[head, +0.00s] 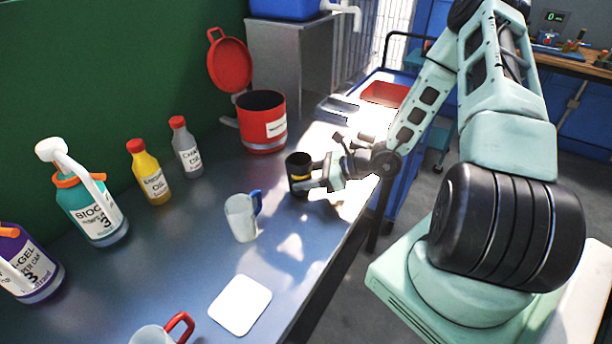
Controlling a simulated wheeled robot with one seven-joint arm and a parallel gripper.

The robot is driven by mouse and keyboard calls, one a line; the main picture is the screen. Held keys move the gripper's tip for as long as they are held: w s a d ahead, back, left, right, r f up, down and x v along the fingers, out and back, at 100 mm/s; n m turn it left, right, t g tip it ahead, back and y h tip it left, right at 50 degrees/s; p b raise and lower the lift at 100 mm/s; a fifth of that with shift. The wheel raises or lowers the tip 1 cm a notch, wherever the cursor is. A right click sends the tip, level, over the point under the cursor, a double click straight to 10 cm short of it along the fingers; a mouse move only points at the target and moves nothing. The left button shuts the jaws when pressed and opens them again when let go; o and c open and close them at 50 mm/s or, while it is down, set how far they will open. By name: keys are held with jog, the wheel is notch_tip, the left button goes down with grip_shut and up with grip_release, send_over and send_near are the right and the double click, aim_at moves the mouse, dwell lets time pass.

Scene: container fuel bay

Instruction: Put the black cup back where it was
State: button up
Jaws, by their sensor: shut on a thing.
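The fingers hide part of the cup's right side. I cannot tell whether the cup's base touches the bench or is slightly above it.
A white square mat (240,305) lies bare nearer the front. A red-handled cup (160,333) is at the bottom edge. Several bottles and an open red bin (262,122) line the back.

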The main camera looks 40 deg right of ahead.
jog(key=shift+f, duration=0.2)
jog(key=o, duration=1)
jog(key=shift+r, duration=0.1)
jog(key=shift+r, duration=0.1)
jog(key=shift+s+d+r, duration=0.1)
jog(key=shift+s+d, duration=0.05)
jog(key=shift+d, duration=0.05)
jog(key=b+v, duration=0.2)
jog(key=v, duration=0.9)
jog(key=shift+s+d+r, duration=0.1)
jog(key=shift+s+r, duration=0.05)
jog(key=shift+s, duration=0.1)
